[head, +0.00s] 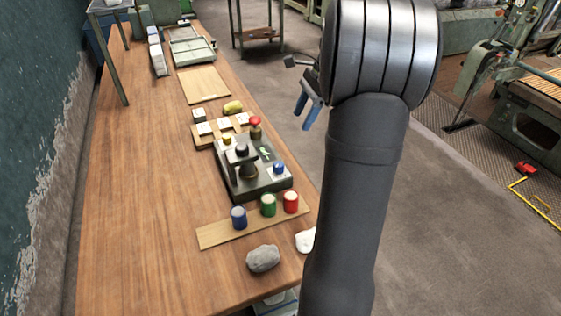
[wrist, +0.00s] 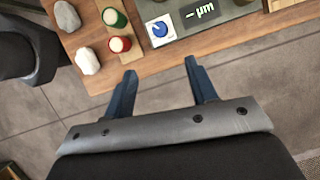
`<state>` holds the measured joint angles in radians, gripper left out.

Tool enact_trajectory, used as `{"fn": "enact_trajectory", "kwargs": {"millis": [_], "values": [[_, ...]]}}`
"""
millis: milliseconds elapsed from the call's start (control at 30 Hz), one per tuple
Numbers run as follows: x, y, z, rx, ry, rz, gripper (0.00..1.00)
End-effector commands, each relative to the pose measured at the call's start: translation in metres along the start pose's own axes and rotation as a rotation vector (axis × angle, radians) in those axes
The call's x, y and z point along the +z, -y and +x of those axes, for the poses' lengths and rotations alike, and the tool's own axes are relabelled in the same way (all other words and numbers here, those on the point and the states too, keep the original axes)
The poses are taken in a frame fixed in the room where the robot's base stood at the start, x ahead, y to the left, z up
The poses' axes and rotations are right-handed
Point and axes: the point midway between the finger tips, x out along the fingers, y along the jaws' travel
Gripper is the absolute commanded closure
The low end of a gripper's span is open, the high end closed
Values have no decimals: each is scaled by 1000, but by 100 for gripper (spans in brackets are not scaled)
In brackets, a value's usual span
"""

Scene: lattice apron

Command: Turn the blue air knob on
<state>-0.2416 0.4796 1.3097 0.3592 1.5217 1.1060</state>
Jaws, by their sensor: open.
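The blue air knob (head: 279,167) sits on a light plate at the near right corner of a dark green-grey device (head: 262,185) on the wooden table. In the wrist view the knob (wrist: 160,29) shows from above with a white pointer mark on its top. My gripper (head: 306,112) is in the air off the table's right edge, apart from the knob. In the wrist view my gripper (wrist: 159,68) has its two blue fingers spread with nothing between them. The fingertips point toward the table edge, with the knob beyond them.
Blue (head: 239,218), green (head: 268,206) and red (head: 291,203) cylinders stand on a wooden strip near the device. A grey stone (head: 263,259) and a white lump (head: 305,241) lie closer. A red-topped part (head: 255,123) stands behind. The table's left side is clear.

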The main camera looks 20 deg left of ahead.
Motion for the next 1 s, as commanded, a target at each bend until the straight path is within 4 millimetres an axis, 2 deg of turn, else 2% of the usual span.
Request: {"fn": "enact_trajectory", "kwargs": {"millis": [167,700,900,1000], "values": [[0,0,22,4,1,1,48],[0,0,137,5,0,-2,48],[0,0,163,3,-1,-3,48],[0,0,170,3,-1,-3,48]]}}
